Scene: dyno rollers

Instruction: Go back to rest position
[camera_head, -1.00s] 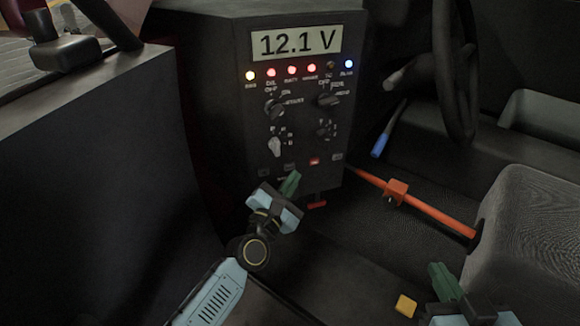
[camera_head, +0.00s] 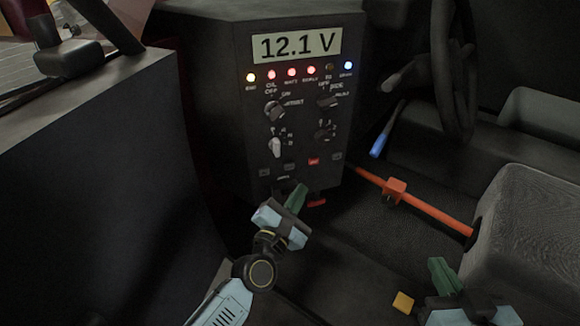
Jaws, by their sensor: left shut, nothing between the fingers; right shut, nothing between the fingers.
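My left gripper (camera_head: 297,197) has green fingers, shut and empty. It stands just below the lower edge of the dark control panel (camera_head: 255,130), in front of it. My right gripper (camera_head: 441,272) shows at the bottom right, its green fingers shut and pointing up, apart from anything. The panel has a display (camera_head: 296,46) reading 12.1 V, a row of lit lamps, several knobs and a red-lit button (camera_head: 314,161).
An orange bar (camera_head: 437,214) with a clamp (camera_head: 394,190) runs from the panel to the grey seat (camera_head: 530,225). A blue-tipped lever (camera_head: 379,145) and a steering wheel (camera_head: 455,70) are at the right. A yellow block (camera_head: 403,302) lies beside my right gripper. A dark console wall (camera_head: 90,180) fills the left.

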